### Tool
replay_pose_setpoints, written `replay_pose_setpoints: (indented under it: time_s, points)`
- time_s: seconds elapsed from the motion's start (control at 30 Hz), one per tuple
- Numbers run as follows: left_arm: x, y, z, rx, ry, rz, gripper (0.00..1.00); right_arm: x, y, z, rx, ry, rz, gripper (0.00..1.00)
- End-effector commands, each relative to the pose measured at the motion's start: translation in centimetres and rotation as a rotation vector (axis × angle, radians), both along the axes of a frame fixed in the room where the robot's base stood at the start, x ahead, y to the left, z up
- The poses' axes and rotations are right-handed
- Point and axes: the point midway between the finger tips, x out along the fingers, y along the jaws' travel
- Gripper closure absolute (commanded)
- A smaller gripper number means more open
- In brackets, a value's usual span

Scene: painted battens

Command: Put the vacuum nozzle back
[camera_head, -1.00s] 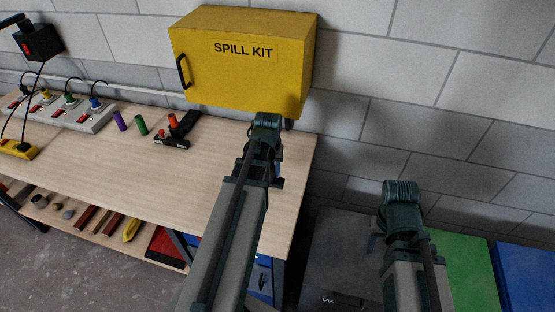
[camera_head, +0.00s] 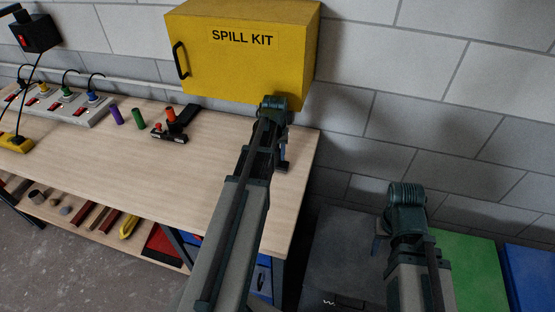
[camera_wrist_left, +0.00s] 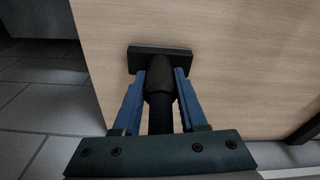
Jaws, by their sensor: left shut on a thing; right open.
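The black vacuum nozzle (camera_wrist_left: 160,88) is between the blue fingers of my left gripper (camera_wrist_left: 160,82) in the left wrist view. Its flat wide head (camera_wrist_left: 160,61) points away from me over the pale wood bench top. In the head view my left gripper (camera_head: 284,158) is over the bench's right end, below the yellow box, and my own arm mostly hides the nozzle. I cannot tell whether the nozzle touches the bench. My right gripper (camera_head: 379,228) is open, over the dark grey bin to the right of the bench, and mostly hidden by its wrist.
The yellow SPILL KIT box (camera_head: 235,65) hangs on the wall close behind my left wrist. On the bench (camera_head: 190,185) are a black tool (camera_head: 178,125), coloured cylinders (camera_head: 138,118) and a power strip (camera_head: 70,110). Grey (camera_head: 335,255), green (camera_head: 468,265) and blue (camera_head: 530,270) lids are at right.

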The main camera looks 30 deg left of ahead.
Motion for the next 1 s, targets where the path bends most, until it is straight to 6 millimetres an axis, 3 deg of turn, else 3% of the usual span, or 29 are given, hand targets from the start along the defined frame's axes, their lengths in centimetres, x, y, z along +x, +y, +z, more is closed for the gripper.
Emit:
replay_pose_setpoints:
  time_s: [0.4,0.43,0.6,1.0]
  points:
    - [-0.01,0.05,-0.56,0.0,0.0,0.0,1.0,0.0,0.01,-0.56,0.0,0.0,0.0,0.5]
    - [-0.02,0.05,-0.53,0.0,0.0,0.0,0.56,0.01,0.0,-0.53,0.0,0.0,0.0,0.5]
    - [-0.02,0.05,-0.41,0.0,0.0,0.0,0.29,0.01,0.0,-0.41,0.0,0.0,0.0,0.5]
    - [-0.01,0.04,-0.09,0.0,0.0,0.0,0.29,0.01,0.01,-0.08,0.0,0.0,0.0,0.5]
